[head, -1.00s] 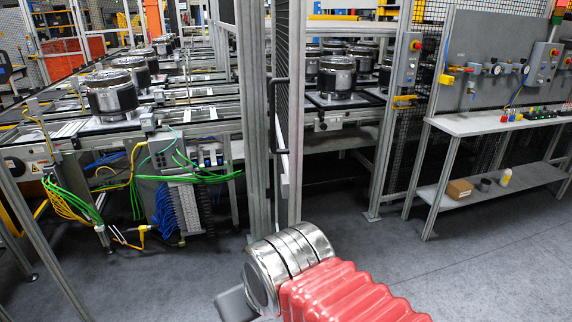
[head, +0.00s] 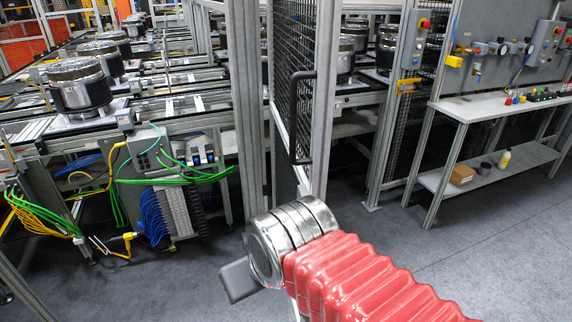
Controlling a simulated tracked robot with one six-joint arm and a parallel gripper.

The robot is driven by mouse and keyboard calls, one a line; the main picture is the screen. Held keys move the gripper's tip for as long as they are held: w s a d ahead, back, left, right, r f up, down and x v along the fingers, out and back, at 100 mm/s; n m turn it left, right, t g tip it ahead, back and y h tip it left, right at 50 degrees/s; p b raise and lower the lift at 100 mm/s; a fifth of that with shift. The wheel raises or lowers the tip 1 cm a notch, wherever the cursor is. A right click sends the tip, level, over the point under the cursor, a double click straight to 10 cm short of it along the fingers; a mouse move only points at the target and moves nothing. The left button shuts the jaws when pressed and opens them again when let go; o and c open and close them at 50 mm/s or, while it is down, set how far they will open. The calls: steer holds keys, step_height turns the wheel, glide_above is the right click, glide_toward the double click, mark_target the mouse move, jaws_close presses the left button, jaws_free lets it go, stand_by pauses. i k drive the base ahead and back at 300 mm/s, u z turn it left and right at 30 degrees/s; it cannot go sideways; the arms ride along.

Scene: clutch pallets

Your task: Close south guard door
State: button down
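The guard door (head: 322,95) is a mesh panel in a grey metal frame, near the middle of the head view. It stands open, swung toward me from a post (head: 247,100), and is seen at a steep angle. A black handle (head: 293,118) is on its face. The doorway shows between the door and the right post (head: 388,125). My arm, with a metal joint and red bellows, reaches in from the bottom. A grey part at its end (head: 240,281) shows below the door, apart from the handle. The gripper's fingers cannot be made out.
Conveyors with clutch pallets (head: 80,88) stand behind the fence. A control cabinet with green, blue and yellow cables (head: 165,170) is at left. A workbench (head: 500,108) with a lower shelf stands at right. The grey floor (head: 400,270) in front is clear.

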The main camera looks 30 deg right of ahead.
mark_target(311, 173)
steer(key=u, duration=0.45)
steer(key=i, duration=0.95)
steer(key=u, duration=0.55)
